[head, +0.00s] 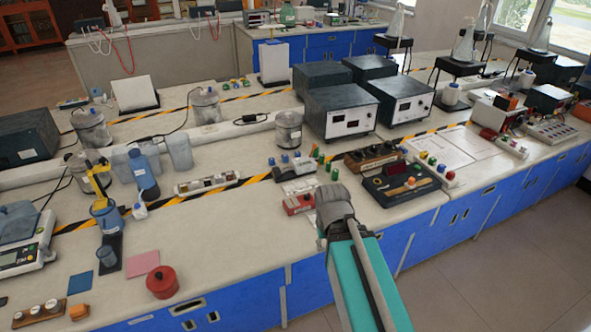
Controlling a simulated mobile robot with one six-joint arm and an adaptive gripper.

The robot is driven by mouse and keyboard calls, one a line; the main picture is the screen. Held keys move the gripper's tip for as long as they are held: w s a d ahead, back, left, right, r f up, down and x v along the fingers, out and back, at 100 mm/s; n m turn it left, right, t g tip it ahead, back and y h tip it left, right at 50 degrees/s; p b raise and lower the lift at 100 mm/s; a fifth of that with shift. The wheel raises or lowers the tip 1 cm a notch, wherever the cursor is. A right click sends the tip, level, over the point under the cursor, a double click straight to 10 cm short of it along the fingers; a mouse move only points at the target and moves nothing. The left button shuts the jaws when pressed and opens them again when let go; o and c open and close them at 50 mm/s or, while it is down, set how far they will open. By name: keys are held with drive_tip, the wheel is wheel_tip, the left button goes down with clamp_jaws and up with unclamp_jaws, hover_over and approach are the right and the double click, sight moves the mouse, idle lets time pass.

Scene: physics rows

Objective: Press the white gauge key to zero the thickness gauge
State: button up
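My gripper (334,199) is dark grey, at the end of my teal arm, over the front edge of the bench. I see it from behind; its fingertips are hidden, so I cannot tell if it is open or shut. Right of it, apart from it, a black instrument box (385,198) with a small dark display and an orange knob lies on the bench. A small red box (296,205) sits close to its left. I cannot tell which of these is the thickness gauge, and no white key can be made out for certain.
A wooden box with dials (372,158) stands behind the black box. Large black instruments (340,112) stand farther back. A red pot (162,282), a blue bottle (144,175) and a balance (22,257) are at left. The bench front between the red pot and red box is clear.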

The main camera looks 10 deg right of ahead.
drive_tip(key=shift+c, duration=0.3)
clamp_jaws()
idle(0.9)
